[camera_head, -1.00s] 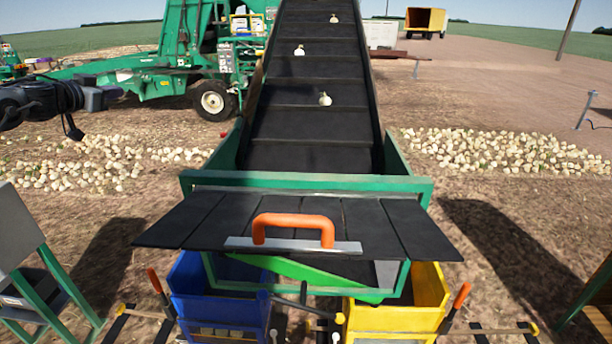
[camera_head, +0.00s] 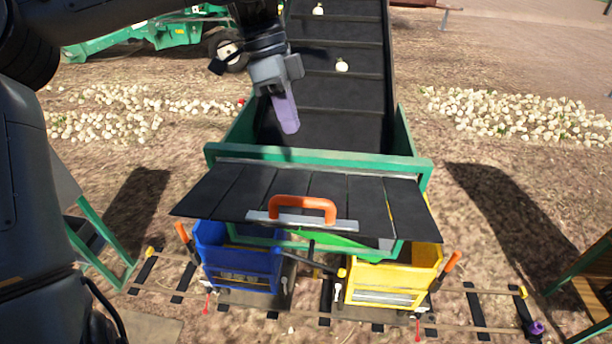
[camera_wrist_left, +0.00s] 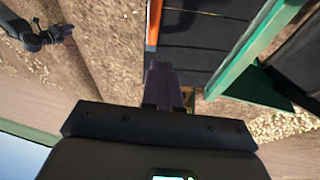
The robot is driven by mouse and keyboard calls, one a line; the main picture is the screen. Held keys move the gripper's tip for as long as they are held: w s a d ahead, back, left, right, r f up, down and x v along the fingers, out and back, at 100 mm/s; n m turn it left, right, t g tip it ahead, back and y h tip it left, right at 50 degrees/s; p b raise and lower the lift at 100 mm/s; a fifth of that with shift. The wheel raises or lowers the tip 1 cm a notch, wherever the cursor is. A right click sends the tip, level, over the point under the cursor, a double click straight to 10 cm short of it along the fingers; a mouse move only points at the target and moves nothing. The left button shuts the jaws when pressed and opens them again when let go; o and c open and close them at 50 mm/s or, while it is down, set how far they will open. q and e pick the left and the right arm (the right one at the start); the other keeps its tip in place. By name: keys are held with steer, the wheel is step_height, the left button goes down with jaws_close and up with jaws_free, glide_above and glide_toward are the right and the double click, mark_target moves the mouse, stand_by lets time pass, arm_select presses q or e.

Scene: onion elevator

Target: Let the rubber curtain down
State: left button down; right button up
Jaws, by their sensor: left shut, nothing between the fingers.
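The black rubber curtain (camera_head: 245,192) is made of strips and sticks out raised from the green frame (camera_head: 300,157) at the foot of the elevator. An orange handle (camera_head: 303,203) on a metal bar sits at its front edge. My left gripper (camera_head: 288,122) is shut and empty, above the lower end of the belt, behind the curtain and apart from the handle. Its purple fingers (camera_wrist_left: 165,85) also show in the left wrist view, near the belt. At the bottom right of the head view a purple tip (camera_head: 537,328) shows, likely of my right gripper; its jaws are unclear.
A blue crate (camera_head: 209,233) and a yellow crate (camera_head: 432,257) stand under the curtain on a track. The dark belt (camera_head: 335,95) carries a few onions. Onion rows lie on both sides, and a green stand (camera_head: 107,243) is at left.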

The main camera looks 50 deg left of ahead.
arm_select(q)
steer(key=p+x, duration=0.1)
steer(key=x, duration=0.3)
steer(key=s+x, duration=0.1)
steer(key=x, duration=0.3)
steer(key=p+x, duration=0.1)
steer(key=x, duration=0.4)
steer(key=shift+s+f+p, duration=0.1)
steer(key=shift+s+p, duration=0.15)
steer(key=shift+p, duration=0.1)
